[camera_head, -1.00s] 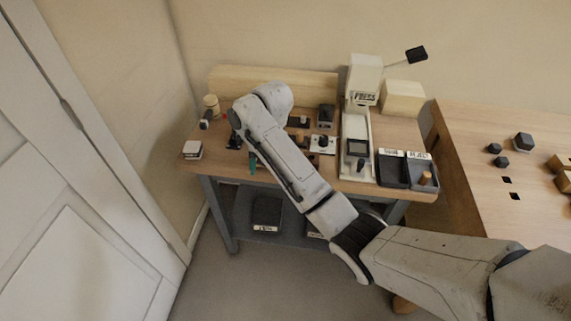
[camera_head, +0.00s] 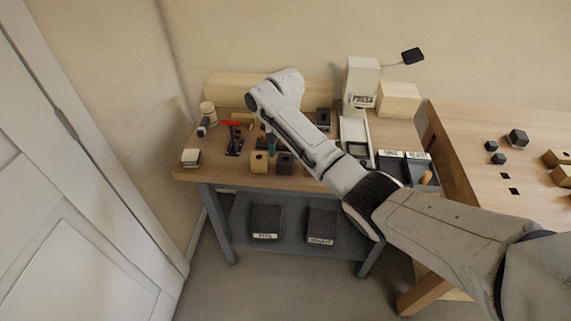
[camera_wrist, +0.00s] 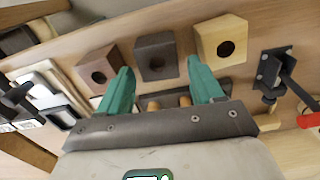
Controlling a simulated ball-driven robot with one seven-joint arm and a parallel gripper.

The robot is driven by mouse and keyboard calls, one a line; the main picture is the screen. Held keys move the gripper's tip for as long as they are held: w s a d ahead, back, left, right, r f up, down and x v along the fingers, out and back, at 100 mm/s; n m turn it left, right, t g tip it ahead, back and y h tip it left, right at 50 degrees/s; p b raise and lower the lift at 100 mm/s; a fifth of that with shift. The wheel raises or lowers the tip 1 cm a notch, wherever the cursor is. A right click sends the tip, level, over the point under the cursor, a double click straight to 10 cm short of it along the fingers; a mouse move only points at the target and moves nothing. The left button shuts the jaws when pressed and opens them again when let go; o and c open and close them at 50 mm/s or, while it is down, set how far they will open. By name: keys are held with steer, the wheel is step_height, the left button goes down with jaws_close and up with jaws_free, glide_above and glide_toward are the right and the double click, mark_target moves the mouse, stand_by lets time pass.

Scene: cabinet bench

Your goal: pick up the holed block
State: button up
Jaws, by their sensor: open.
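Several holed blocks stand in a row on the bench, each with a round hole in its face. In the wrist view a light wood block (camera_wrist: 221,39) is at the right, a dark grey block (camera_wrist: 156,57) in the middle and a brown block (camera_wrist: 98,68) at the left. The light block (camera_head: 259,161) and dark block (camera_head: 285,163) also show near the bench's front edge in the head view. My gripper (camera_wrist: 161,76) has its teal fingers spread, with the dark block between and beyond their tips. My arm partly hides the gripper in the head view.
A red-handled clamp (camera_head: 233,138) stands left of the blocks. A white press (camera_head: 362,82) and labelled bins (camera_head: 404,167) are to the right.

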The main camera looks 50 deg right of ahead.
mark_target(285, 160)
step_height(285, 160, down, 4)
steer(key=shift+s+f, duration=0.15)
steer(key=c, duration=0.7)
steer(key=shift+c, duration=0.2)
